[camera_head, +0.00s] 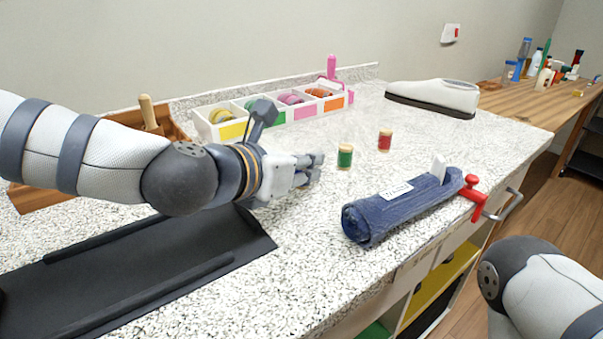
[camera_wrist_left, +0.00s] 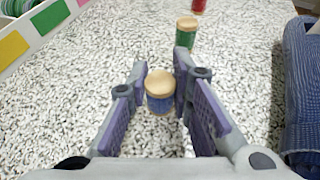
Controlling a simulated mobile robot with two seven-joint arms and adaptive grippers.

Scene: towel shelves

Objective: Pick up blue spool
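The blue spool (camera_wrist_left: 160,92) stands upright on the speckled counter in the left wrist view, with a pale wooden top. My left gripper (camera_wrist_left: 160,84) is open, with one finger on each side of the spool; the right finger is close to it, and I cannot tell whether they touch. In the head view my left gripper (camera_head: 316,168) is low over the counter and hides the blue spool. My right gripper is out of view; only part of my right arm shows at the lower right.
A green spool (camera_head: 345,157) and a red spool (camera_head: 385,140) stand just beyond the left gripper. A rolled denim cloth (camera_head: 400,208) lies to the right, by a red clamp (camera_head: 473,193). A divided white box (camera_head: 205,128) stands behind. A black tray (camera_head: 150,270) lies in front.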

